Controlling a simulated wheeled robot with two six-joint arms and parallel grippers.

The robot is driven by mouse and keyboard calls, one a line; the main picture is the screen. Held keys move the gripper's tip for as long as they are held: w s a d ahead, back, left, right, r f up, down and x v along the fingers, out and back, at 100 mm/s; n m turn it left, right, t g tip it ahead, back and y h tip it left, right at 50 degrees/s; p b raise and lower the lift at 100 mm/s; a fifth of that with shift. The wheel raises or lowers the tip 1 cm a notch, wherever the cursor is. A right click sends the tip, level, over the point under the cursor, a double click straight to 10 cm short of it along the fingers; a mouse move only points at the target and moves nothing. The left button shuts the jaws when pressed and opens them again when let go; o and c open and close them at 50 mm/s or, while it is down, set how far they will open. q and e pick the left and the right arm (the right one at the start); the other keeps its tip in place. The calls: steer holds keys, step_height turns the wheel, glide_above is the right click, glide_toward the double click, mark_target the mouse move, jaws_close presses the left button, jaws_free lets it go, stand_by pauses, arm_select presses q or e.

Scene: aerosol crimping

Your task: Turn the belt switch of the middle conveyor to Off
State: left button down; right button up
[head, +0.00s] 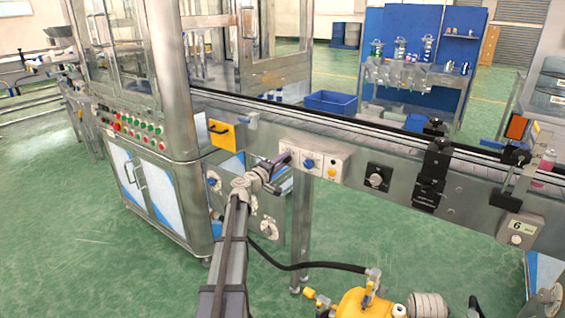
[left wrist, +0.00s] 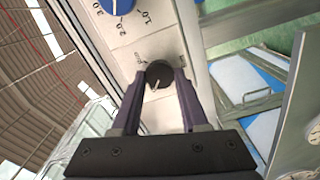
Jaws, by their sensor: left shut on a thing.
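The middle conveyor (head: 400,165) runs from the cabinet toward the right, with a pale control box (head: 318,149) on its near side. My left gripper (head: 284,160) reaches the left end of this box. In the left wrist view, my left gripper (left wrist: 160,76) is shut on the dark round belt switch (left wrist: 159,70), one finger on each side. A pale pointer mark shows on the switch. The small lettering beside it is too blurred to read, so I cannot tell its setting. In the head view the gripper hides the switch. My right gripper is not in view.
A blue dial (head: 309,163) and an orange button (head: 332,172) sit right of the switch on the same box. A yellow box (head: 222,133) is mounted to the left. A black-framed knob (head: 377,177) is farther right. A black hose (head: 310,266) runs below.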

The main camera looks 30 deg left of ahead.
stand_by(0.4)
arm_select(q)
steer(key=shift+c, duration=2.1)
jaws_free()
steer(key=s, duration=0.7)
steer(key=shift+s+a, duration=0.3)
steer(key=shift+s, duration=0.1)
